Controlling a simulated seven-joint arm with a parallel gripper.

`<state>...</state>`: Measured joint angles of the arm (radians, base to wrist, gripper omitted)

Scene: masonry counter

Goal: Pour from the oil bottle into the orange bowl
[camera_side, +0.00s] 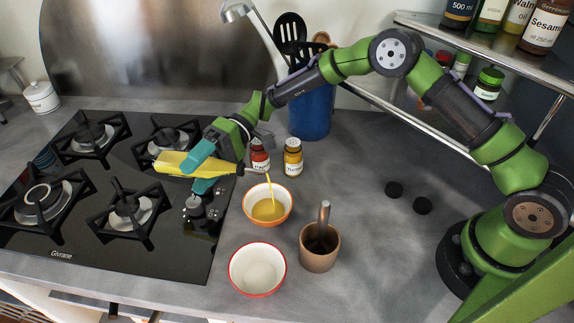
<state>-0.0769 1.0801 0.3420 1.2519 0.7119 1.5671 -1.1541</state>
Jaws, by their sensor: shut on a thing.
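My gripper (203,169) is shut on the yellow oil bottle (222,168) and holds it tilted nearly flat above the right edge of the stove. The bottle's spout points right. A thin yellow stream (270,187) runs from the spout down into the orange bowl (249,218). The orange bowl stands on the grey counter just right of the stove, and yellow oil (267,210) covers its bottom. The teal fingers hide part of the bottle's middle.
A red-rimmed white bowl (236,274) stands in front of the orange bowl. A brown mortar with a pestle (319,258) is to the right. Two spice jars (293,160) and a blue utensil holder (311,112) stand behind. Two black caps (394,189) lie on the right, with clear counter around them.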

